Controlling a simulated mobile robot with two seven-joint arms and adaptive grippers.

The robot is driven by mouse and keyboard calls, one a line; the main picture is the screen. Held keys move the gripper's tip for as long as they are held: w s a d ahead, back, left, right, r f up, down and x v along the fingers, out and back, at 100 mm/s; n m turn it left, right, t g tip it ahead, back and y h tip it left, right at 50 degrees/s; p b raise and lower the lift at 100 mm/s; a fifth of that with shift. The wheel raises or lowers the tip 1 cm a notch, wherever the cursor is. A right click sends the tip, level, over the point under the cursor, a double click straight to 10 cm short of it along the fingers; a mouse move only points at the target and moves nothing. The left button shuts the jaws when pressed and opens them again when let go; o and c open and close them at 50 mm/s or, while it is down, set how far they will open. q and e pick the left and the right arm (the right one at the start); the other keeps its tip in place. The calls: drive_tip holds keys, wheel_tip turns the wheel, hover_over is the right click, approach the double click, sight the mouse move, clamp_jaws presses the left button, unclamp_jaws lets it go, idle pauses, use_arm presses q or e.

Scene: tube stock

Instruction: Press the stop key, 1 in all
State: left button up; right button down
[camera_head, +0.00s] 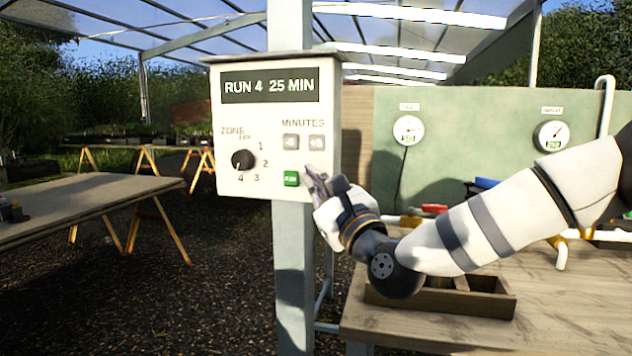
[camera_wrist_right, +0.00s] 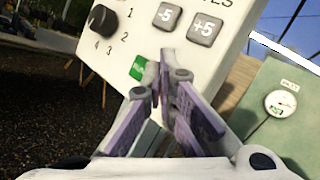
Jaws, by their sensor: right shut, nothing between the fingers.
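The white control box (camera_head: 228,130) is fixed to a post and its display (camera_head: 270,86) reads "RUN 4 25 MIN". A green key (camera_head: 291,178) sits low on its face, and it also shows in the wrist view (camera_wrist_right: 138,67). No stop key can be seen; the spot right of the green key is covered by my right gripper (camera_head: 312,174). That gripper is shut and empty, its fingertips (camera_wrist_right: 166,62) at the lower face of the box. I cannot tell whether they touch it. My left gripper is not in view.
A black zone dial (camera_head: 243,160) is left of the green key, and grey -5 (camera_wrist_right: 168,16) and +5 (camera_wrist_right: 205,29) keys are above. A wooden bench (camera_head: 560,310) with a wooden tray (camera_head: 490,305) stands at right. A green panel with gauges (camera_head: 408,130) is behind.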

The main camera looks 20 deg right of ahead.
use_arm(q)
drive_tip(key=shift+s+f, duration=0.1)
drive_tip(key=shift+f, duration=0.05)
use_arm(e)
drive_tip(key=shift+w+d, duration=0.2)
drive_tip(key=shift+w, duration=0.05)
drive_tip(key=shift+s, duration=0.1)
idle(0.4)
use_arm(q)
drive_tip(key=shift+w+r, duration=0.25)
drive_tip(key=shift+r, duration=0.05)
use_arm(e)
drive_tip(key=shift+s+a, duration=0.45)
drive_tip(key=shift+s, duration=0.1)
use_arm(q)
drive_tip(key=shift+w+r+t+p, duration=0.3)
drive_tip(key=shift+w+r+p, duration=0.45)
use_arm(e)
drive_tip(key=s+a, duration=0.2)
drive_tip(key=s, duration=0.2)
drive_tip(key=shift+s+a, duration=0.1)
drive_tip(key=shift+a, duration=0.3)
drive_tip(key=shift+f, duration=0.1)
